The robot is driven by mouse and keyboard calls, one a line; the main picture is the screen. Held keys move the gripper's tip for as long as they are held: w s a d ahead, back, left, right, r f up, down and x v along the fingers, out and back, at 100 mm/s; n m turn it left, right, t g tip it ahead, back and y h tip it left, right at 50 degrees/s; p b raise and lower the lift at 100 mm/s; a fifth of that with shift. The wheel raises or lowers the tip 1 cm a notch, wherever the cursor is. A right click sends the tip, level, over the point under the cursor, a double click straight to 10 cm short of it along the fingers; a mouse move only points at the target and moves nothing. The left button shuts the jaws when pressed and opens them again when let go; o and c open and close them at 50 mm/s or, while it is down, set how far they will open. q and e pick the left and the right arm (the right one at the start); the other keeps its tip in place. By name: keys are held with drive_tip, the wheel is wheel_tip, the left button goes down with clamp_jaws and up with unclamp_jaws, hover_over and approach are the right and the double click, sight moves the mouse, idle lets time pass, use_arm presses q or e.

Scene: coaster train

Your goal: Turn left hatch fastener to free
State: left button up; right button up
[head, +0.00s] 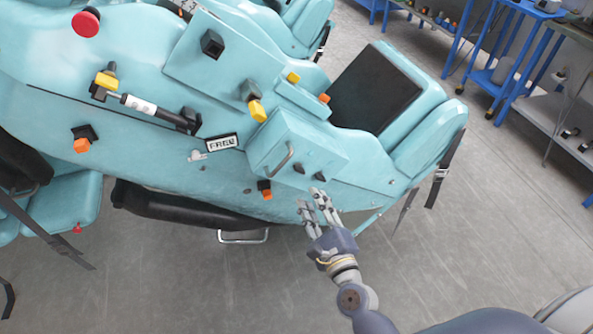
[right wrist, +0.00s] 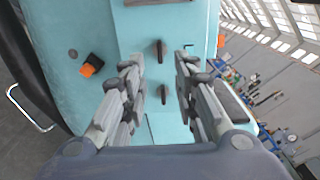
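A teal hatch box (head: 268,150) sits on the side of the coaster car, with a metal handle on its face. Two small dark fasteners are on the hatch panel: the left fastener (head: 299,168) and the right fastener (head: 319,177). In the right wrist view the fastener nearer the handle (right wrist: 161,51) is upper, the other (right wrist: 164,94) lower; both look lengthwise there. My right gripper (head: 314,203) is open and empty, just below the fasteners in the head view. In the right wrist view its fingers (right wrist: 157,100) stand apart on either side of the lower fastener. My left gripper is not in view.
A FREE label (head: 221,142) is on the car side. An orange-tipped dark knob (head: 265,190) sits left of my right gripper. The grey floor (head: 450,250) is open at right; blue workbenches stand behind.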

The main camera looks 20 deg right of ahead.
sight(299, 172)
drive_tip(key=w+p, duration=0.1)
drive_tip(key=w, duration=0.7)
drive_tip(key=shift+w+a, duration=0.1)
drive_tip(key=shift+w, duration=0.15)
drive_tip(key=shift+w+p, duration=0.3)
drive_tip(key=shift+w, duration=0.55)
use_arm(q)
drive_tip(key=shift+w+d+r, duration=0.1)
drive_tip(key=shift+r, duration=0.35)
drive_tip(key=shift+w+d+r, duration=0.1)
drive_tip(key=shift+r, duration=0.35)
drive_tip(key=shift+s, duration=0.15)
use_arm(e)
clamp_jaws()
